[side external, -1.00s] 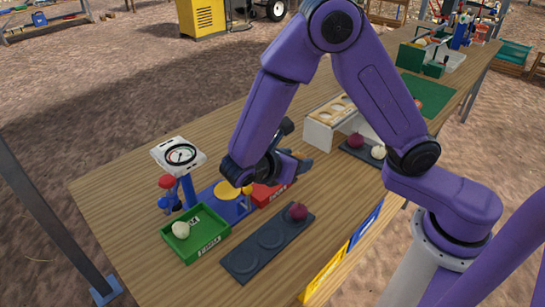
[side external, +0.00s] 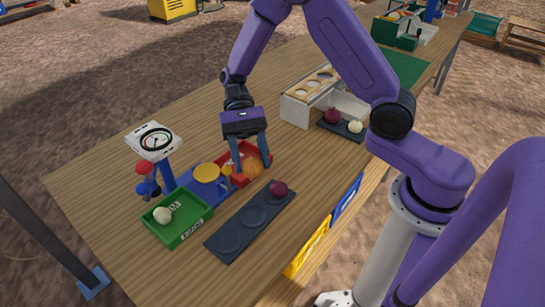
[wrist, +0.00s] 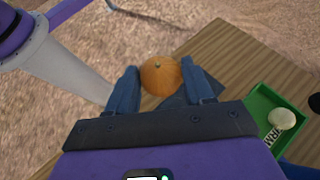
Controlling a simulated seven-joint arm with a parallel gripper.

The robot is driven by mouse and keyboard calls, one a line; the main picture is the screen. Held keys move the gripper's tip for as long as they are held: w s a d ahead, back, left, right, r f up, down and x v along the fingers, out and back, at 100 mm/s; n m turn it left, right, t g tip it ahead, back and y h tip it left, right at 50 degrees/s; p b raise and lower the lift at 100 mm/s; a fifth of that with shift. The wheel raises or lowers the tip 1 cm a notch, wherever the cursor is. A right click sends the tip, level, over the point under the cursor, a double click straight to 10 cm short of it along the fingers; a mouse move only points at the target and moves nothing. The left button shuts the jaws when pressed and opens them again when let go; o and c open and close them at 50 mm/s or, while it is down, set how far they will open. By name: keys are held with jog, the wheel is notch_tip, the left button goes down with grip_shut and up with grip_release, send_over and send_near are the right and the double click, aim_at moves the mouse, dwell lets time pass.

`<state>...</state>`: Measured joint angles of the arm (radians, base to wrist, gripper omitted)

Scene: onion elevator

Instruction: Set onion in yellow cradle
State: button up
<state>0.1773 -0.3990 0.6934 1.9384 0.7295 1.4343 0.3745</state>
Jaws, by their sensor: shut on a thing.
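My gripper (side external: 252,167) points down and is shut on an orange-brown onion (side external: 247,165). The wrist view shows the onion (wrist: 160,76) between the two fingers. In the side view it overlaps the red tray (side external: 234,152); whether it touches the tray I cannot tell. A round yellow piece (side external: 207,172), which looks like the yellow cradle, sits on a blue base just left of the onion.
A green tray (side external: 187,232) holds a white onion (side external: 163,214). A dial scale (side external: 154,141) stands at left. A white box with holes (side external: 299,110) is behind.

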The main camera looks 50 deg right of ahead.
jog(key=w+r+m+t+y, duration=0.1)
jog(key=w+m, duration=0.1)
jog(key=w+a+r+m+t+y, duration=0.1)
jog(key=w+m+t, duration=0.1)
jog(key=w+r+m+t+y, duration=0.1)
jog(key=w+m+t+y, duration=0.1)
jog(key=w, duration=0.1)
jog(key=shift+a, duration=0.3)
jog(key=w+d+r+m+t, duration=0.2)
jog(key=w+r+m+t, duration=0.3)
jog(key=w, duration=0.4)
jog(key=m+t, duration=0.1)
send_over(212, 170)
notch_tip(212, 170, down, 11)
jog(key=shift+y, duration=0.4)
jog(key=shift+a+f, duration=0.1)
jog(key=shift+f, duration=3.9)
jog(key=o, duration=1.1)
jog(key=shift+d, duration=0.2)
